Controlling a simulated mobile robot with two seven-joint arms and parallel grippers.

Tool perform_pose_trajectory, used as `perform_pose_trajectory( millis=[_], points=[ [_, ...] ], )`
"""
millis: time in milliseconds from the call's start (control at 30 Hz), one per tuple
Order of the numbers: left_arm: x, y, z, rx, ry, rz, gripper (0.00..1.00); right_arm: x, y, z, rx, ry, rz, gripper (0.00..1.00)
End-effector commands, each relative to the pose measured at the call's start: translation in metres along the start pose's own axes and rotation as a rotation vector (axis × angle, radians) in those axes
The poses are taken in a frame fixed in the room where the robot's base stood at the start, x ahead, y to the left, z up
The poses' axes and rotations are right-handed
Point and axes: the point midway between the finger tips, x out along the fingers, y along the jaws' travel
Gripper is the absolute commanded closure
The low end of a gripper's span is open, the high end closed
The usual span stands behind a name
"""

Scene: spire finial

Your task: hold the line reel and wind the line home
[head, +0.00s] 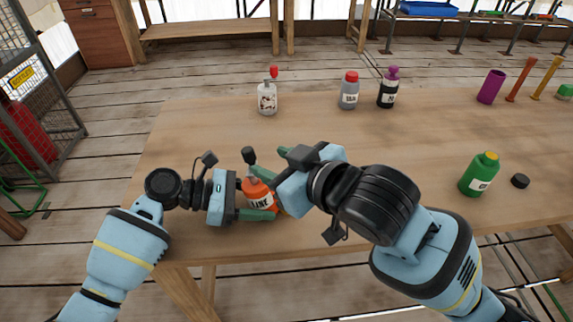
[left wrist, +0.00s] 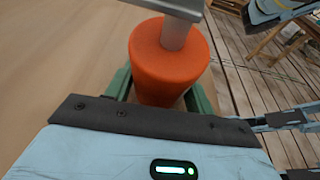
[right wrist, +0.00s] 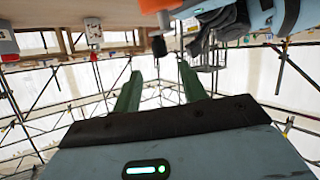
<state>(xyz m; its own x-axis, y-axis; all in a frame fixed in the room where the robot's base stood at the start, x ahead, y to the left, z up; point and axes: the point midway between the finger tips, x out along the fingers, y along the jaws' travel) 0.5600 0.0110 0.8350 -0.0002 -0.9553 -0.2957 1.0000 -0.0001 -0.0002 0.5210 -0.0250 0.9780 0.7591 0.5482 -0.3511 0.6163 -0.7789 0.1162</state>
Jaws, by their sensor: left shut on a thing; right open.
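The line reel (head: 257,192) is an orange body with a white "LINE" label, near the table's front left edge. My left gripper (left wrist: 160,90) is shut around its body from the left. In the left wrist view the orange reel (left wrist: 168,62) sits between the green fingers, with a grey stem and bar above it. A dark crank knob (head: 248,155) stands over the reel. My right gripper (head: 283,153) is open, just right of the knob. In the right wrist view the knob (right wrist: 159,46) shows beyond and between the two fingertips, apart from them. The reel's underside is hidden.
A white bottle with a red top (head: 267,98), a grey bottle (head: 349,92) and a black bottle (head: 387,92) stand along the table's back. A green bottle (head: 479,176) and a black cap (head: 519,181) are at right. The table's middle (head: 400,135) is clear.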

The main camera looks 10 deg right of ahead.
Motion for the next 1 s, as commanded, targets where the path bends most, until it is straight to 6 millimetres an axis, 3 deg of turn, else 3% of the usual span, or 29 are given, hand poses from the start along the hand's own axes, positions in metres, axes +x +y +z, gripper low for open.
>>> perform_pose_trajectory(
  millis=[300, 900, 933, 1000],
  points=[
    [0.000, 0.000, 0.001, 0.001, -0.001, 0.000, 0.59, -0.025, 0.000, 0.000, 0.001, -0.001, 0.000, 0.58],
    [0.000, 0.000, 0.001, 0.001, -0.001, 0.000, 0.59, -0.025, 0.000, 0.000, 0.000, -0.001, 0.000, 0.58],
    [0.000, 0.000, 0.001, 0.001, -0.001, 0.000, 0.43, -0.025, 0.000, 0.000, 0.000, -0.001, 0.000, 0.58],
    [0.000, 0.000, 0.001, 0.001, -0.001, 0.000, 0.34, -0.025, 0.000, 0.000, 0.000, 0.000, 0.000, 0.58]
  ],
)
